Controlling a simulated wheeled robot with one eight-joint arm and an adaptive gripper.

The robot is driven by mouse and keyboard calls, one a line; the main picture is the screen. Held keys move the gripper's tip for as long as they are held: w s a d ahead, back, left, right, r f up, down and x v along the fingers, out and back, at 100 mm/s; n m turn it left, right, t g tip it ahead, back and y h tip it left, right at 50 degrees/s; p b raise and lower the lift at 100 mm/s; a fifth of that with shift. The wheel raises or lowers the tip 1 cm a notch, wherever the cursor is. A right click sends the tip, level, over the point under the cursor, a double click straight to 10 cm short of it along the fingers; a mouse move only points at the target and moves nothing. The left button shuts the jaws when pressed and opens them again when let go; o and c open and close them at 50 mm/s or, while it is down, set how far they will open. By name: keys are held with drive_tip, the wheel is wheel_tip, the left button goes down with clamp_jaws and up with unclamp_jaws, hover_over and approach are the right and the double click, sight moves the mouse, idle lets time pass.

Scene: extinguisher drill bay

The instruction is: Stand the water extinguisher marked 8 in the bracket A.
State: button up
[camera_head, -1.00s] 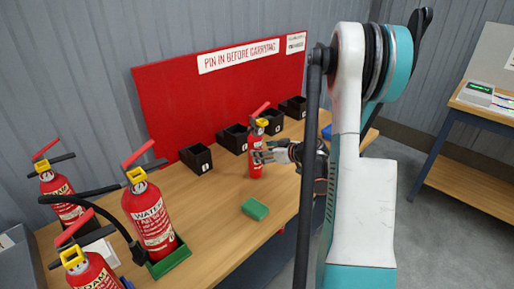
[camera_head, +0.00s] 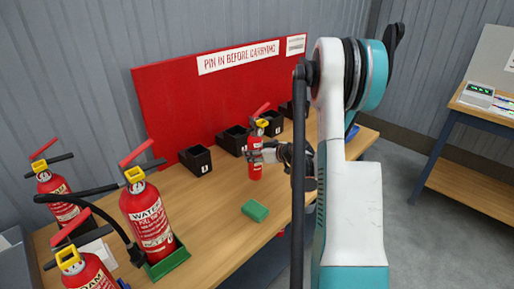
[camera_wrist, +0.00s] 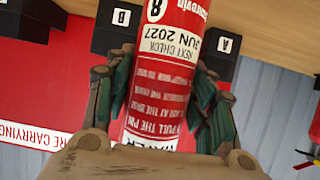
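The red water extinguisher marked 8 (camera_wrist: 160,75) fills the middle of the wrist view, upside down there, with a finger pressed along each side. In the head view the extinguisher (camera_head: 255,158) is upright in front of the black brackets. My gripper (camera_wrist: 160,95) is shut on its body; in the head view my gripper (camera_head: 268,153) reaches it from the right. Bracket A (camera_wrist: 222,45) is a black box with a white label, right of the extinguisher in the wrist view. It seems to be the leftmost box (camera_head: 196,160) in the head view. Whether the extinguisher's base touches the bench is unclear.
Bracket B (camera_wrist: 120,18) is beside A, with more black boxes along the red board (camera_head: 220,90). Several other extinguishers, including a water one (camera_head: 148,218), stand at the left. A green block (camera_head: 255,210) lies on the bench (camera_head: 215,215). The bench's middle is mostly clear.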

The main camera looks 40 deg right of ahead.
sight(259, 138)
drive_tip(key=c, duration=0.8)
drive_tip(key=shift+c, duration=0.2)
drive_tip(key=shift+r, duration=0.15)
drive_tip(key=shift+r+p, duration=1.85)
drive_tip(key=shift+r, duration=1.3)
